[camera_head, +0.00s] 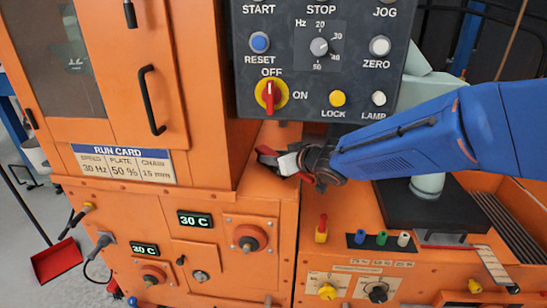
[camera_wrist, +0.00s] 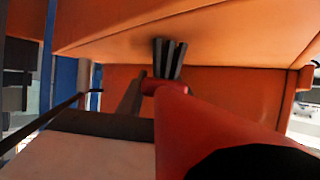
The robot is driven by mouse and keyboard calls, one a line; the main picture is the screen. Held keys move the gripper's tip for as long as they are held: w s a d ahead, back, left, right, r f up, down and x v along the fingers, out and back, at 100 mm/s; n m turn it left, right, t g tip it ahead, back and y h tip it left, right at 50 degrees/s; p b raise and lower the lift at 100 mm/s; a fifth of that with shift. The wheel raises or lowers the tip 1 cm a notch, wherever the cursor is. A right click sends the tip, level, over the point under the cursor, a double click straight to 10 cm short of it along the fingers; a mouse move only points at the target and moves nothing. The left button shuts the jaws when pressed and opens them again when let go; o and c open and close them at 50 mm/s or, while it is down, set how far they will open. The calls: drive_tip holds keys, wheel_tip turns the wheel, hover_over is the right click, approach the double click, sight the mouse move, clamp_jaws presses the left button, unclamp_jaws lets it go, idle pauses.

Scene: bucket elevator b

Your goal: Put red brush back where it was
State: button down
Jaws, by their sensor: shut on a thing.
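The red brush has a thick red handle that shows in the wrist view (camera_wrist: 185,120) and dark bristles (camera_wrist: 170,58) at its far end. In the head view the brush (camera_head: 267,150) is small and partly covered by my gripper (camera_head: 286,163). My gripper is shut on the brush. It is in front of the orange machine, below the dark control panel, near the inner corner beside the orange cabinet. In the wrist view the bristles point towards an orange surface; I cannot tell whether they touch it.
The control panel (camera_head: 300,60) with knobs and buttons hangs above the gripper. The orange cabinet (camera_head: 190,90) stands to the left. A lower orange console with a red-and-yellow switch (camera_head: 321,230) and coloured plugs lies below right. A red dustpan (camera_head: 55,262) is on the floor at left.

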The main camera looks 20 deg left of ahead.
drive_tip(key=shift+f, duration=0.1)
drive_tip(key=c, duration=1.3)
unclamp_jaws()
drive_tip(key=shift+o, duration=0.2)
drive_tip(key=shift+s+d+r, duration=0.1)
drive_tip(key=shift+d+r, duration=0.1)
drive_tip(key=v, duration=1.1)
drive_tip(key=shift+s+d+r, duration=0.1)
drive_tip(key=shift+d, duration=0.15)
